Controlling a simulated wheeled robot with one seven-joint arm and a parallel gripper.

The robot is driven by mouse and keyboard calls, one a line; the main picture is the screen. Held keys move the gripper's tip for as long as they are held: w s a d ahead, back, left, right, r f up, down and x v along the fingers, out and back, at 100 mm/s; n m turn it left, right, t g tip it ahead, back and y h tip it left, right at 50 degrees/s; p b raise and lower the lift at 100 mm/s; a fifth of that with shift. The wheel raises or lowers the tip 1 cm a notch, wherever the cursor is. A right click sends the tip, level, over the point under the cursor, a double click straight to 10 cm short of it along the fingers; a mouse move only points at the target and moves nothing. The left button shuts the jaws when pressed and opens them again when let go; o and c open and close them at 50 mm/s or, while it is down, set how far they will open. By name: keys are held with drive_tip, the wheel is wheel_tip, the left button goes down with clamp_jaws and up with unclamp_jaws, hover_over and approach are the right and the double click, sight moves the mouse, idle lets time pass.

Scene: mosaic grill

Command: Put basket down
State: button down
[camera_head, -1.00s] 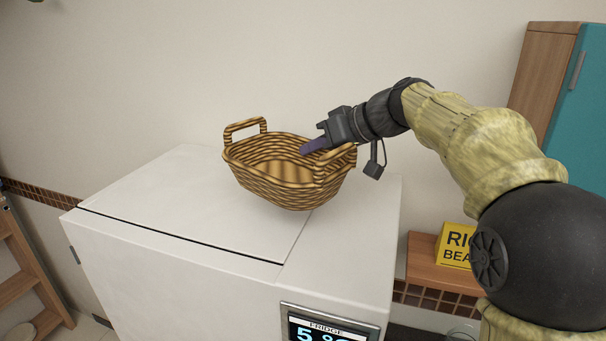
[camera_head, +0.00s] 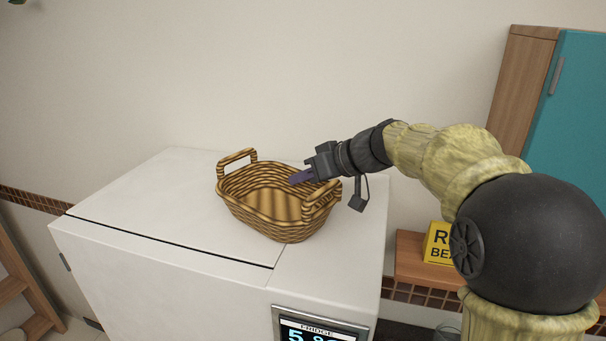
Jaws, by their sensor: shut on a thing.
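The brown woven basket (camera_head: 268,228) is upright over the top of the white fridge (camera_head: 150,215), toward its right end. It looks empty. Its bottom is very near or on the fridge top; I cannot tell whether it touches. The left handle (camera_head: 237,156) is free.
The fridge's display panel (camera_head: 320,328) is below the basket at the front. A yellow box (camera_head: 437,243) stands on a wooden shelf (camera_head: 412,262) at the right. A teal cabinet (camera_head: 575,110) is at the far right. The fridge top's left part is clear.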

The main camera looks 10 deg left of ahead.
drive_tip(key=c, duration=1.6)
unclamp_jaws()
drive_tip(key=b+v, duration=0.4)
drive_tip(key=v, duration=0.8)
drive_tip(key=shift+s, duration=0.15)
